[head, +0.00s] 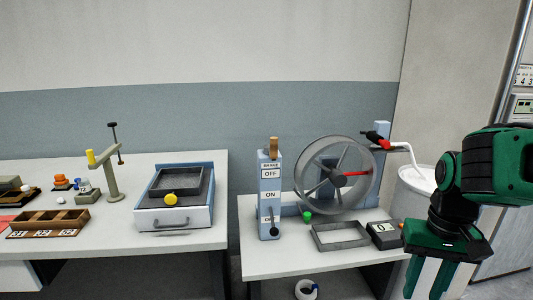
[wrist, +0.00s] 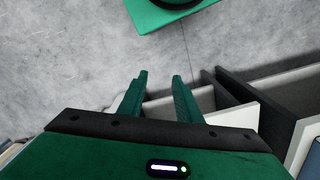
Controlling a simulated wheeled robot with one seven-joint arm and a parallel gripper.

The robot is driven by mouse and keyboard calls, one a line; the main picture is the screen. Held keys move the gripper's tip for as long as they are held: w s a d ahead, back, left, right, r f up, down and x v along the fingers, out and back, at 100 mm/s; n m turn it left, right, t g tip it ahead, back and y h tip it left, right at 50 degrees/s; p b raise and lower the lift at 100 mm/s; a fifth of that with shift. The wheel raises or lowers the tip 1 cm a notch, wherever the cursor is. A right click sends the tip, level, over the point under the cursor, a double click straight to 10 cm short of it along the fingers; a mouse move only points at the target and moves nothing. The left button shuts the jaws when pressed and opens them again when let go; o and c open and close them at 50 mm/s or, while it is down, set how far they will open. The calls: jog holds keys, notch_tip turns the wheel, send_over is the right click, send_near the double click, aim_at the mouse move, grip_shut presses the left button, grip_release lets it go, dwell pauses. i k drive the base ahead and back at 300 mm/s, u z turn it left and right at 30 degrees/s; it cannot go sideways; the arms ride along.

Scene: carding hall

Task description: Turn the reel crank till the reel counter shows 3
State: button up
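The reel (head: 336,174), a large grey spoked wheel, stands upright on the right-hand table. A red grip with a black end (head: 376,139) shows at its upper right, beside a pale bent rod (head: 408,150); how these join the reel is unclear. A red rod (head: 352,173) shows near the hub. The dark counter box (head: 384,234) in front of the reel appears to show 0. My gripper (head: 428,284) hangs fingers down, right of the table and apart from the crank. In the wrist view its fingers (wrist: 160,77) are apart with nothing between them.
A blue brake post (head: 270,200) with OFF and ON labels stands left of the reel, its wooden handle at the top. A grey frame (head: 340,234) lies in front. A white drum (head: 416,190) stands behind my arm. The left table (head: 130,245) holds other items.

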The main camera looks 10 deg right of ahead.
aim_at(271, 149)
jog(key=z, duration=1.35)
jog(key=k, duration=0.65)
jog(key=u, duration=1.15)
jog(key=i, duration=1)
